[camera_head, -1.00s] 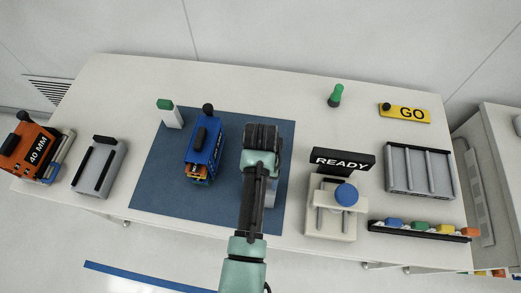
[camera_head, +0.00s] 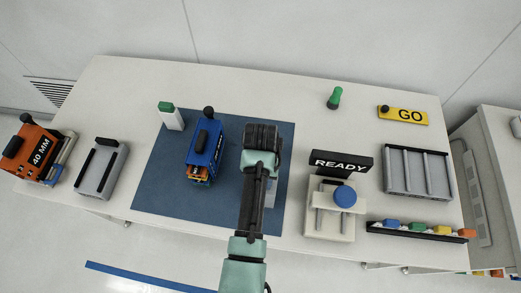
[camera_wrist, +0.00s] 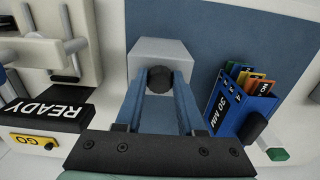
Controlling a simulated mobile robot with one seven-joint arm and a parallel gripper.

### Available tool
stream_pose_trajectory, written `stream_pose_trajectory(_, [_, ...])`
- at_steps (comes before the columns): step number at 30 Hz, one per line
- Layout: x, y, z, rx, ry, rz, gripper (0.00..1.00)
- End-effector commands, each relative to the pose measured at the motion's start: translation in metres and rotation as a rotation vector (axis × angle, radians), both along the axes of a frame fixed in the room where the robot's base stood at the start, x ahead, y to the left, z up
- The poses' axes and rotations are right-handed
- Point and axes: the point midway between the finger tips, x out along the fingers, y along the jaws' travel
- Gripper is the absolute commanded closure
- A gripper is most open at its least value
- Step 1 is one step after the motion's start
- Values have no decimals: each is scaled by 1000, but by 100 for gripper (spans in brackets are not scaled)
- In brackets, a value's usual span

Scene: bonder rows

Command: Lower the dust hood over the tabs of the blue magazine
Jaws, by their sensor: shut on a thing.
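The dust hood (camera_wrist: 150,55) is a pale grey box with a dark round knob on top. In the wrist view my gripper (camera_wrist: 157,78) is shut on that knob. In the head view my arm hides most of the hood (camera_head: 271,192); I cannot tell whether it is off the mat. The blue magazine (camera_head: 208,143) stands on the blue mat, left of my arm, with a black handle on it. The wrist view shows it (camera_wrist: 236,117) at right, marked 30 MM, with several coloured tabs standing out uncovered, apart from the hood.
The blue mat (camera_head: 160,185) has bare room around the magazine. A green-capped white block (camera_head: 172,118) stands close behind it. An orange 40 MM magazine (camera_head: 37,150) and a grey rack (camera_head: 101,170) are at left. A READY fixture (camera_head: 330,222) stands right of my arm.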

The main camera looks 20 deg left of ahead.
Motion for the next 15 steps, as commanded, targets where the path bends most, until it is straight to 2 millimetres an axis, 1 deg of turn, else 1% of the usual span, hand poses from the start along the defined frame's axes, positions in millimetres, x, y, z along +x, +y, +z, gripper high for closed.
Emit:
stream_pose_trajectory(1, [0,0,8,0,0,0,100])
stream_pose_trajectory(15, [0,0,40,0,0,0,100])
